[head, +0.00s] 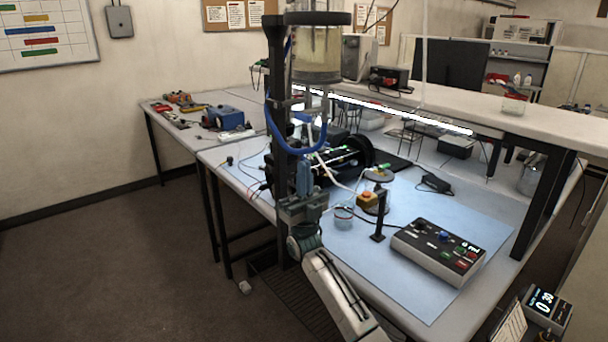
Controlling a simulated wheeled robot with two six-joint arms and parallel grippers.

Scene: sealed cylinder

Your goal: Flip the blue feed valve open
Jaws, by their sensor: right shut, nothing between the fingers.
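A clear tank of pale yellow liquid (317,66) hangs high on a dark post (277,130). A blue hose (290,146) loops down below it. A small light-blue part (302,117) shows beside the post under the tank; it may be the feed valve, but it is too small to tell its setting. My right gripper (304,166) points upward beside the post, with its fingers shut and empty. It sits below the light-blue part, apart from it in the picture. My left gripper is not in view.
A dark cylinder apparatus (345,160) lies on the bench behind my gripper. Open floor (110,260) lies left.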

